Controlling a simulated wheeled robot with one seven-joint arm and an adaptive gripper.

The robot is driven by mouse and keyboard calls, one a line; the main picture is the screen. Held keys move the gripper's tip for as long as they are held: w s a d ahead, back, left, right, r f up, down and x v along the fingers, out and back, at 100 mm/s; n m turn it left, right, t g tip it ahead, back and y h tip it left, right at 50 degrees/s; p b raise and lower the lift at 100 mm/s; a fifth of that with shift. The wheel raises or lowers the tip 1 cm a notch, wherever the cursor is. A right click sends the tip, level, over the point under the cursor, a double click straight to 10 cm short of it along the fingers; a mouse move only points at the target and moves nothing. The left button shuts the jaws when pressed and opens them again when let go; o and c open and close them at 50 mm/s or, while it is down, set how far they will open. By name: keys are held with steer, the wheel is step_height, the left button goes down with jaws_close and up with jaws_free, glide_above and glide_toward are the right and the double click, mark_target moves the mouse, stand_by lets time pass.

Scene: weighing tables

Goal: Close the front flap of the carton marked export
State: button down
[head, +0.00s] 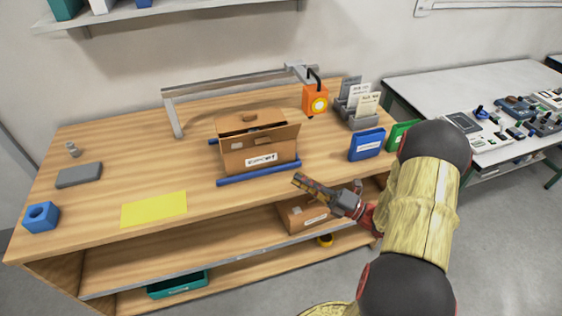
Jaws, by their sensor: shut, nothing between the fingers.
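A brown cardboard carton (243,164) stands on the wooden table. The white label on its front is too small to read surely, but seems to say export. Its front flap (275,139) appears to stand out from the top front edge, sloping toward me. Whether the other flaps lie folded in is hard to tell. My gripper (299,180) is shut and empty, in front of the carton's lower right corner and apart from it. The arm reaches in from the right.
Blue bars (257,174) lie along the carton's front and back. Another carton (294,217) sits on the shelf below. The yellow sheet (154,209) lies left.

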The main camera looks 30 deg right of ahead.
mark_target(262, 141)
steer(key=w+d+b+x, duration=0.1)
steer(key=b+x, duration=0.3)
steer(key=x, duration=0.8)
steer(key=shift+w+d+r, duration=0.35)
steer(key=shift+w+d, duration=0.05)
steer(key=shift+r, duration=0.15)
steer(key=shift+r+p, duration=0.15)
steer(key=shift+p, duration=0.7)
